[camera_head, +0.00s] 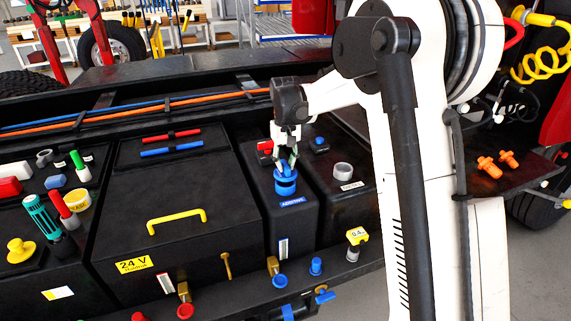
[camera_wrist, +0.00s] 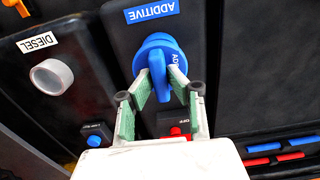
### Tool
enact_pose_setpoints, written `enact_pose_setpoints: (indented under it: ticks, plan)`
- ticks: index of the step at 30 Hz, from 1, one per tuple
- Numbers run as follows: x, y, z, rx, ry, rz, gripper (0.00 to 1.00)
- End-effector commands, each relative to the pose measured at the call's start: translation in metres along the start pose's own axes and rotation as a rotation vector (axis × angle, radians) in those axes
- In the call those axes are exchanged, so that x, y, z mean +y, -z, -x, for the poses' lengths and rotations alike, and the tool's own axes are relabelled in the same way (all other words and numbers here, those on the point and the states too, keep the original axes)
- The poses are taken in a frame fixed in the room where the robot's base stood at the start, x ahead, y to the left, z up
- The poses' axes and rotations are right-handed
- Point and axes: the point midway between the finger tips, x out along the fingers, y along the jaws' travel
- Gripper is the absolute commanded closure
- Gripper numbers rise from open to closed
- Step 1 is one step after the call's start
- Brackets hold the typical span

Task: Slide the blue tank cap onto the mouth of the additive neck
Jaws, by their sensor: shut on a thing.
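The blue tank cap (camera_head: 286,184) is at the top of the black additive tank (camera_head: 291,225), above its blue ADDITIVE label (camera_head: 292,201). The cap also shows in the wrist view (camera_wrist: 152,58), with raised lettering and an upright grip tab. My gripper (camera_head: 286,163) reaches down from above, its fingers on either side of the tab. In the wrist view my gripper (camera_wrist: 162,82) is shut on this tab. The additive neck is hidden beneath the cap. I cannot tell whether the cap is fully seated or just above the mouth.
The grey diesel neck (camera_head: 343,171) stands on the tank to the right. Small boxes with a red knob (camera_head: 265,146) and a blue knob (camera_head: 320,143) sit behind. A black box with a yellow handle (camera_head: 177,220) is left. Valves line the front edge.

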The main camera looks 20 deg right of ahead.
Motion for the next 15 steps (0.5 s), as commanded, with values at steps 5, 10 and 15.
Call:
enact_pose_setpoints:
  ticks: [5,10,15]
  plan:
    - [0.0001,0.0,-0.0001,0.0,0.0,0.0,1.0]
    - [0.0001,0.0,-0.0029,0.0,0.0,0.0,1.0]
    - [0.0,0.0,-0.0075,0.0,0.0,0.0,1.0]
